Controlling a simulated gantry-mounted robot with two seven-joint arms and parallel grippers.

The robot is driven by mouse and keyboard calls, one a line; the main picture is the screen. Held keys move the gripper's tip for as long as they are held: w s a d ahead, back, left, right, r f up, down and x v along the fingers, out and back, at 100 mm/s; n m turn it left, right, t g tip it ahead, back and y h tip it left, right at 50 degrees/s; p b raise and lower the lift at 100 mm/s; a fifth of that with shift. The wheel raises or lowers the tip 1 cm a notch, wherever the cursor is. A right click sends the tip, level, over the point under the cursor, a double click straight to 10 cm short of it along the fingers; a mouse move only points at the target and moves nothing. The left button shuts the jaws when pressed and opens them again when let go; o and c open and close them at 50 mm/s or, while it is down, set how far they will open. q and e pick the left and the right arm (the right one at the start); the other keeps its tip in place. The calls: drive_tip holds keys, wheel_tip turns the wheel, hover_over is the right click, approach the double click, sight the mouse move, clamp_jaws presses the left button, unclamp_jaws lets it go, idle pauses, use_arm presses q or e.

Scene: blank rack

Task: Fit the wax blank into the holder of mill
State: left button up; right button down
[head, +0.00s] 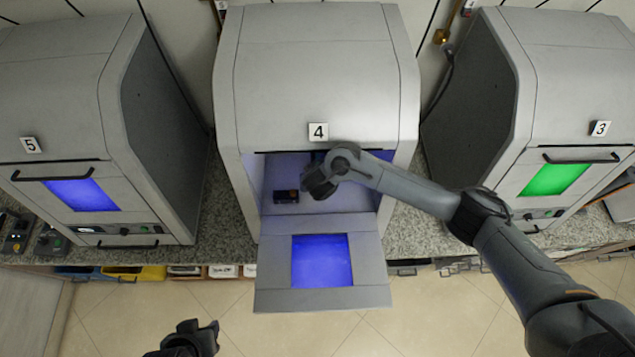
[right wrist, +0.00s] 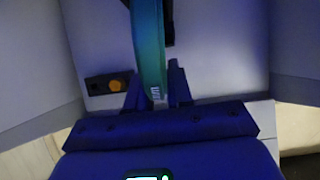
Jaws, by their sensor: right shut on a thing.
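The mill (head: 318,70) marked 4 stands in the middle of the head view with its front door (head: 275,290) folded down. My right gripper (head: 318,188) is inside its chamber. In the right wrist view the right gripper (right wrist: 153,92) is shut on the wax blank (right wrist: 149,45), a blue-green plate seen edge-on. A dark part, perhaps the holder (right wrist: 168,22), is close beside the blank's upper end; I cannot tell whether they touch. The gripper and arm hide the blank in the head view. My left gripper (head: 192,340) is low, outside the mill; its fingers are unclear.
A dark block (head: 286,196) sits on the chamber floor; it has an orange knob (right wrist: 116,86) in the right wrist view. Closed mills marked 5 (head: 70,120) and 3 (head: 575,95) stand on either side. The chamber walls are close around the right gripper.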

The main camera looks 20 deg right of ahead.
drive_tip(key=shift+s+d+f, duration=0.15)
drive_tip(key=shift+d+f, duration=0.5)
drive_tip(key=shift+s+d+n, duration=0.15)
drive_tip(key=shift+n, duration=0.25)
drive_tip(key=shift+r, duration=0.25)
drive_tip(key=shift+a+g+p, duration=0.25)
drive_tip(key=shift+g+p, duration=0.05)
drive_tip(key=shift+p, duration=0.15)
drive_tip(key=shift+a+r+m+p, duration=0.15)
drive_tip(key=shift+m+p, duration=0.15)
drive_tip(key=shift+m, duration=0.2)
